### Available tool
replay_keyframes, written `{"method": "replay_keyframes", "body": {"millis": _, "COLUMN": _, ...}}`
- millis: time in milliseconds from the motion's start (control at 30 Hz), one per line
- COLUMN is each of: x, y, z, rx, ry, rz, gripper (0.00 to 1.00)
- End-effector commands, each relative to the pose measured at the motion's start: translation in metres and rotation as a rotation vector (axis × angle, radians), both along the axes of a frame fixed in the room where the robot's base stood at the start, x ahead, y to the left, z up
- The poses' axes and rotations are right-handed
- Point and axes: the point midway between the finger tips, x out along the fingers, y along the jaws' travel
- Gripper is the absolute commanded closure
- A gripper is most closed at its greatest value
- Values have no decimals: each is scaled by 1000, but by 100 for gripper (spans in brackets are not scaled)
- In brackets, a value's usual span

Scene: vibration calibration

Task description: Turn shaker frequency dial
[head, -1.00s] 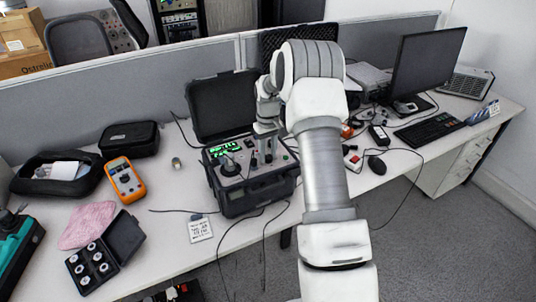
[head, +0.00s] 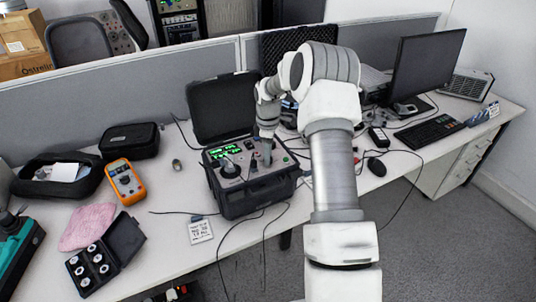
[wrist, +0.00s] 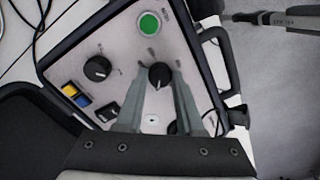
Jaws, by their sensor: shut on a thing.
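The shaker control unit is an open black case (head: 254,197) on the desk, with a light panel and a green lit display (head: 223,150). My gripper (head: 266,162) reaches down onto the right part of that panel. In the wrist view my gripper (wrist: 162,80) has its two fingers shut on a small black dial (wrist: 160,72) with a white pointer mark. The dial's sides are partly hidden by the fingertips. A second black dial (wrist: 97,69) sits apart to the left. The panel labels are too small to read, so I cannot tell which dial is marked frequency.
A green button (wrist: 149,24) and blue and yellow buttons (wrist: 76,94) lie near the dials. The case's raised lid (head: 222,108) stands behind the panel. Cables hang off the desk's front.

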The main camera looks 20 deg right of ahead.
Motion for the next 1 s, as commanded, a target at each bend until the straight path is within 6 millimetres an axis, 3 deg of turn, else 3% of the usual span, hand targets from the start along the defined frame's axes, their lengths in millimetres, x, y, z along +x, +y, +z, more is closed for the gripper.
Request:
{"method": "replay_keyframes", "body": {"millis": 600, "x": 0, "y": 0, "z": 2, "rx": 1, "ry": -3, "rz": 569, "gripper": 100}}
{"method": "replay_keyframes", "body": {"millis": 1000, "x": 1, "y": 0, "z": 1, "rx": 0, "ry": -3, "rz": 802, "gripper": 100}}
